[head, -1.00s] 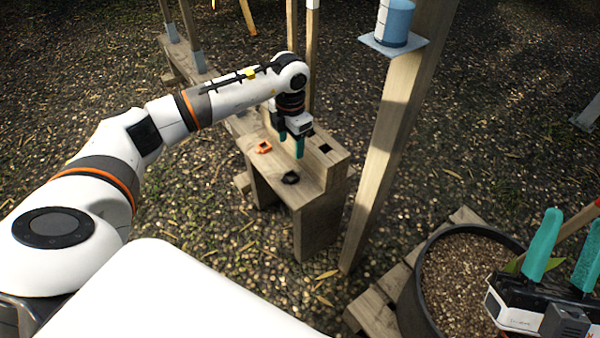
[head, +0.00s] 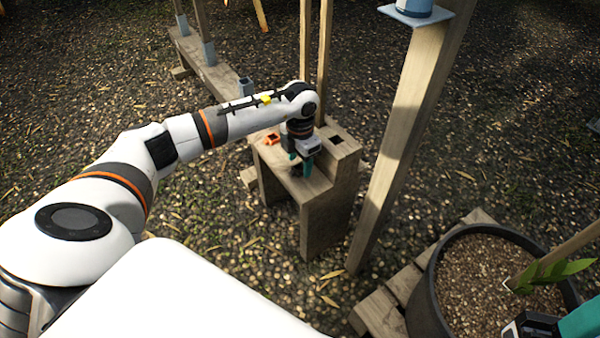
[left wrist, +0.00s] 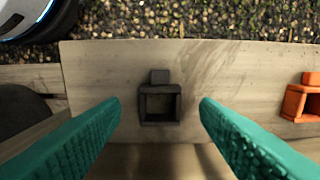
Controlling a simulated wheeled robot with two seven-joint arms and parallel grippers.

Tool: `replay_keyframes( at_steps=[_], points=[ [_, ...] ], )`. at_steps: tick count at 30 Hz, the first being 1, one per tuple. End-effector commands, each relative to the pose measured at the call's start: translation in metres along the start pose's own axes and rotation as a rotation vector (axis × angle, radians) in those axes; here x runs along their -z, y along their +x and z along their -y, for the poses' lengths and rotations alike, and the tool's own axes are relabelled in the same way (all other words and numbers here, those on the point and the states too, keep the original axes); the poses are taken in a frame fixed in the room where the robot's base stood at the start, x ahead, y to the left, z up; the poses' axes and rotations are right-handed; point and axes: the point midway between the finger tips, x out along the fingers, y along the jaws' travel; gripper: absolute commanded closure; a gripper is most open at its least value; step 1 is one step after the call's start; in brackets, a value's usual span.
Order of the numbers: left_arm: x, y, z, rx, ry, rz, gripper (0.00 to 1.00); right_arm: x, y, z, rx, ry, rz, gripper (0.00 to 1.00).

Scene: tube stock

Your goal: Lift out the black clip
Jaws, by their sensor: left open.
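The black clip (left wrist: 160,90), a small square frame with a tab, rests on the wooden bench in the left wrist view. It lies between the two teal fingers of my left gripper (left wrist: 160,118), which is open, with a gap on both sides of the clip. In the head view my left gripper (head: 301,169) is low over the bench and hides most of the clip. An orange clip (left wrist: 291,104) lies to the right in the left wrist view and behind my gripper in the head view (head: 271,138). My right gripper (head: 565,326) is cut off at the lower right.
The wooden bench (head: 325,205) has a raised block with a square hole (head: 336,139) beside my left gripper. A tall wooden post (head: 395,150) stands close to its right. A planter pot (head: 425,285) on a pallet is at lower right.

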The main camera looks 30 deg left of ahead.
Motion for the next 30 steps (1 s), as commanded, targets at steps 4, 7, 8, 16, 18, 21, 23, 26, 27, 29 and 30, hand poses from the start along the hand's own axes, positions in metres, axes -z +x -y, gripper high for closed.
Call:
replay_keyframes(
  at_steps=[4, 7, 8, 16, 18, 21, 23, 26, 27, 29, 30],
  points=[
    [0.0, 0.014, 0.0, -0.001, 0.0, -0.001, 0.44, 0.002, -0.007, 0.0, 0.0, 0.0, -0.001, 0.59],
    [0.0, 0.013, 0.0, 0.0, 0.0, -0.001, 0.44, 0.001, -0.006, 0.0, 0.0, 0.0, -0.001, 0.59],
    [0.0, 0.013, 0.0, 0.0, 0.0, -0.001, 0.44, 0.001, -0.005, 0.0, 0.0, 0.0, -0.001, 0.59],
    [0.0, 0.013, 0.0, 0.0, 0.0, -0.001, 0.81, 0.001, -0.005, 0.0, 0.0, 0.0, -0.002, 0.59],
    [0.0, 0.013, 0.0, 0.0, 0.0, -0.001, 0.91, 0.001, -0.005, 0.0, 0.0, 0.0, -0.002, 0.59],
    [0.0, 0.013, 0.0, 0.0, 0.0, -0.001, 0.91, 0.001, -0.005, 0.0, 0.0, 0.0, -0.002, 0.59],
    [0.0, 0.013, 0.0, 0.0, 0.0, -0.001, 0.91, 0.001, -0.005, 0.0, 0.0, 0.0, -0.002, 0.59],
    [0.0, 0.013, 0.0, 0.0, 0.0, -0.001, 0.91, 0.001, -0.005, 0.0, 0.0, 0.0, -0.002, 0.59],
    [0.0, 0.012, 0.0, 0.0, 0.0, -0.001, 0.91, 0.001, -0.005, 0.0, 0.0, 0.0, -0.002, 0.59],
    [0.0, 0.008, 0.0, 0.001, 0.0, -0.001, 0.91, 0.001, -0.003, 0.0, 0.0, 0.0, -0.002, 0.59],
    [0.001, 0.004, 0.001, 0.001, 0.0, -0.002, 0.91, 0.001, -0.001, 0.0, 0.0, 0.0, -0.002, 0.59]
  ],
)
